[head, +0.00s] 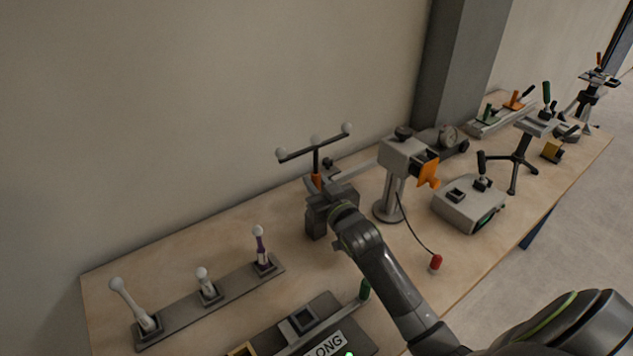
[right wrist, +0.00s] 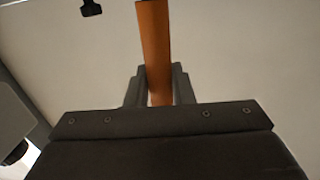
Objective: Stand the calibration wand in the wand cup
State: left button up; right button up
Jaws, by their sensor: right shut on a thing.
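The calibration wand (head: 316,158) stands roughly upright in the head view, with a dark crossbar, white balls on it and an orange handle. My right gripper (head: 317,182) is shut on the handle. The right wrist view shows the orange handle (right wrist: 155,50) between the two fingers (right wrist: 157,90). The handle's lower end is hidden by the gripper. I cannot make out the wand cup for certain; a dark block (head: 316,224) shows just below the gripper, and I cannot tell whether it is part of the gripper. My left gripper is not in view.
A grey camera-like device on a post (head: 393,190) stands close right of the gripper. A grey box (head: 468,206) and a red-ended cable (head: 436,262) lie farther right. A rack with white-topped rods (head: 208,302) is at front left. Bare tabletop (head: 180,255) lies left of the gripper.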

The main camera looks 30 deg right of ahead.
jog(key=o, duration=1)
jog(key=shift+s, duration=0.1)
